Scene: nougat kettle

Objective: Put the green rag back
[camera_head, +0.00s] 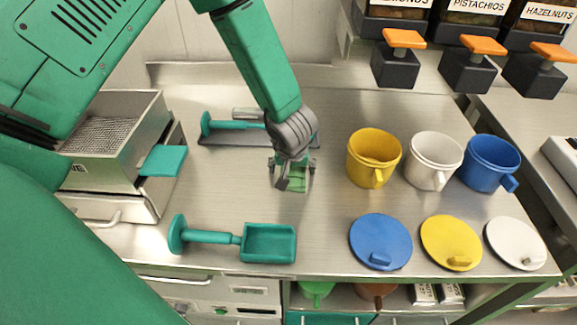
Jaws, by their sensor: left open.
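A small green piece that looks like the green rag (298,181) is on the steel counter (330,225), in the middle of the head view. It is partly hidden by my left gripper (291,181). My left gripper points down over it with its fingers apart, one on either side of the green piece. I cannot tell whether the fingers touch it. My right gripper is not in view.
Yellow (372,158), white (433,160) and blue (490,162) mugs stand to the right, with three lids in front, including a blue lid (380,241). A teal scoop (268,243) lies at the front. A metal box (115,140) stands at left.

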